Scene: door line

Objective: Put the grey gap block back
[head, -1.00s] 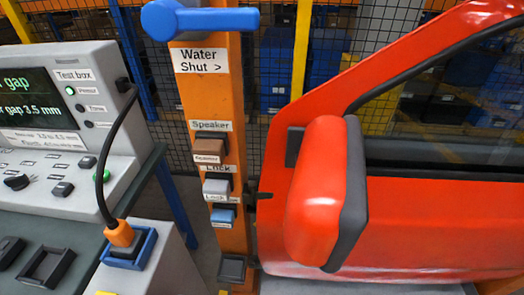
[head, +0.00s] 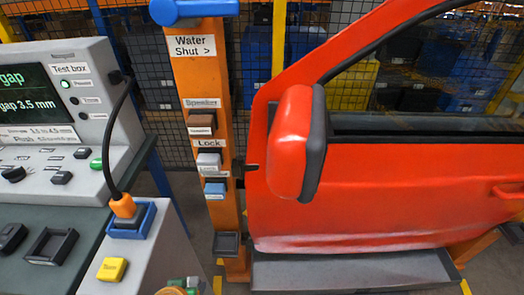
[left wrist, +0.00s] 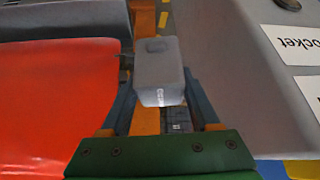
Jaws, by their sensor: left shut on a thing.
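My left gripper (left wrist: 160,108), with blue fingers on a green body, is shut on the grey gap block (left wrist: 158,65). The block is a grey box with a small raised pad on top and white lettering on its near face. In the head view, only a small part of my left gripper (head: 180,286) shows at the bottom edge; the block cannot be made out there. An empty black square frame (head: 50,246) lies on the dark bench top at the left, beside a dark block (head: 10,238). My right gripper is not in view.
The test box (head: 60,110) reads a gap of 3.5 mm. A cable runs from it to an orange plug in a blue socket (head: 131,219). An orange post (head: 203,80) with a blue handle stands before the red door (head: 390,190). A yellow block (head: 112,269) sits on the grey stand.

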